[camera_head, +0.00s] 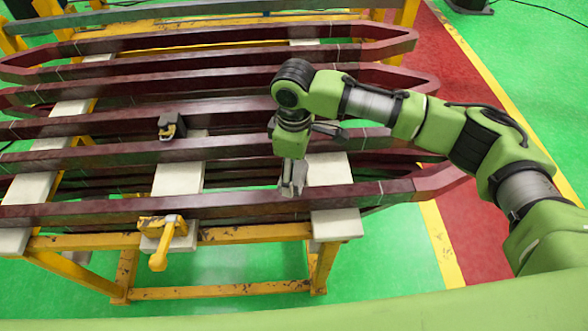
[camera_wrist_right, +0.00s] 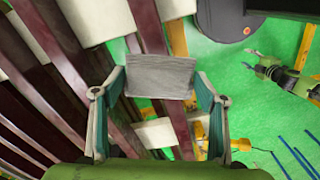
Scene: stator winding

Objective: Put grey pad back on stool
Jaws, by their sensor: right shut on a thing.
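My right gripper (camera_head: 292,185) points down over the near right part of the coil rack. In the right wrist view its two fingers (camera_wrist_right: 160,88) are shut on the grey pad (camera_wrist_right: 160,77), a flat rectangular piece held across between them. In the head view the pad is hard to tell apart from the fingers. A dark round seat (camera_wrist_right: 222,20), which looks like the stool, is at the top of the right wrist view, beyond the pad and apart from it. My left gripper (camera_wrist_right: 255,60) shows small at the right of that view, its fingers apart and empty.
Long dark red coils (camera_head: 230,207) lie on white blocks (camera_head: 337,224) on a yellow frame (camera_head: 215,292). A yellow tool (camera_head: 160,240) sits at the front edge, and a dark box-like item (camera_head: 172,124) lies among the coils. Green floor (camera_head: 380,275) is open at front right.

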